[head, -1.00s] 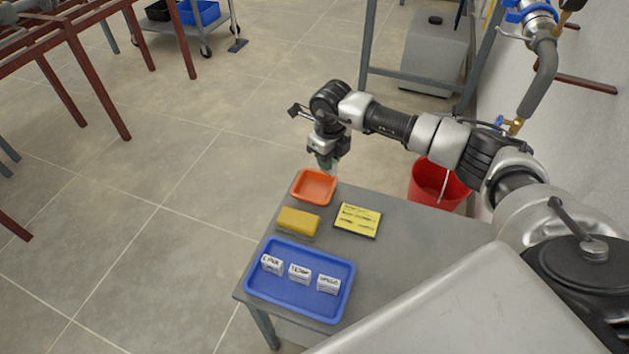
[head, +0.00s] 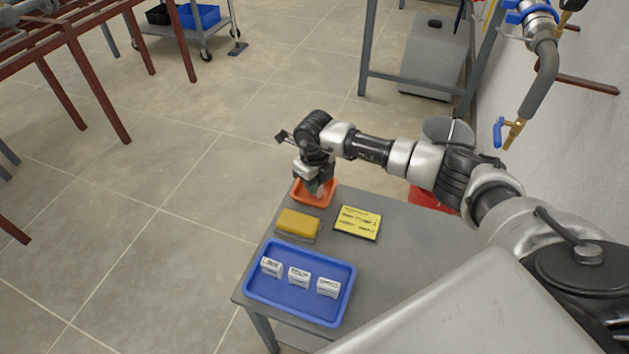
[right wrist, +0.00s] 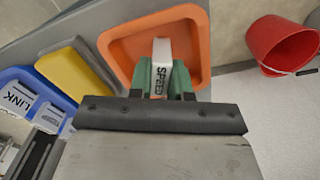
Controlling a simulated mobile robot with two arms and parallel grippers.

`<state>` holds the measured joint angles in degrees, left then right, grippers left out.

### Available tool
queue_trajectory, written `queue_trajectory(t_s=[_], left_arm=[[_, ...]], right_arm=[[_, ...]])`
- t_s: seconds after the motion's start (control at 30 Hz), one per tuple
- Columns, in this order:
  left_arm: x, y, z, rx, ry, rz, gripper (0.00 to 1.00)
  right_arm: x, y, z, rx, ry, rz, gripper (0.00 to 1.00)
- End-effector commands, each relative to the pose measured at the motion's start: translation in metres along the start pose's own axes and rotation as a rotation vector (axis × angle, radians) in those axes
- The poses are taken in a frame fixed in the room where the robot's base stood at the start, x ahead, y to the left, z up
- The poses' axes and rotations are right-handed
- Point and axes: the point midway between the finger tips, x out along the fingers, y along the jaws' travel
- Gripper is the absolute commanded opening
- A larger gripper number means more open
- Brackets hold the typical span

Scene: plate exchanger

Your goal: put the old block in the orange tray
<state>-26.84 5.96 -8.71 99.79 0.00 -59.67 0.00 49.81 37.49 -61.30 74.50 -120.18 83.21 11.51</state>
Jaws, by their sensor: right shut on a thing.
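In the right wrist view the block stands between the green fingers (right wrist: 160,80). The gripper is down at the orange tray (head: 300,199), with the block over or inside the tray's outline; I cannot tell whether it touches the floor of the tray. The orange tray (right wrist: 118,50) looks otherwise empty in the right wrist view. My left gripper is not in view.
A blue tray (head: 297,312) with three white labelled blocks stands at the table's near end. A yellow block-like pad (head: 298,223) and a yellow card (head: 358,222) lie between the trays. A red bucket (right wrist: 285,45) stands beside the grey table (head: 395,250).

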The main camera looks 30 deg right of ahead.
Motion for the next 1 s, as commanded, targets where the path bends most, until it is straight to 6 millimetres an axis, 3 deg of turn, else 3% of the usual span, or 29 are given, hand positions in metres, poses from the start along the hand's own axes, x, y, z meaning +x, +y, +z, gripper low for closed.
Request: queue_trajectory(t_s=[0.07, 0.1, 0.23, 0.63, 1.0], left_arm=[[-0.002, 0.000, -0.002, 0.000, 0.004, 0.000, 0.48], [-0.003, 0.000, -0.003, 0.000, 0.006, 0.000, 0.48], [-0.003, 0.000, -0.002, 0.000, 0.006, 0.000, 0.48], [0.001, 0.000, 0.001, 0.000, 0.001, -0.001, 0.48], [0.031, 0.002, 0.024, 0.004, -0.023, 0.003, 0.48]], right_arm=[[0.002, 0.000, 0.000, 0.000, 0.000, 0.000, 0.00], [0.001, 0.000, 0.000, 0.000, 0.000, 0.000, 0.25], [0.001, 0.000, 0.000, 0.000, 0.000, 0.000, 0.44], [-0.006, -0.001, 0.000, 0.000, -0.002, -0.001, 0.44], [-0.084, -0.001, 0.001, 0.000, -0.003, -0.002, 0.44]])
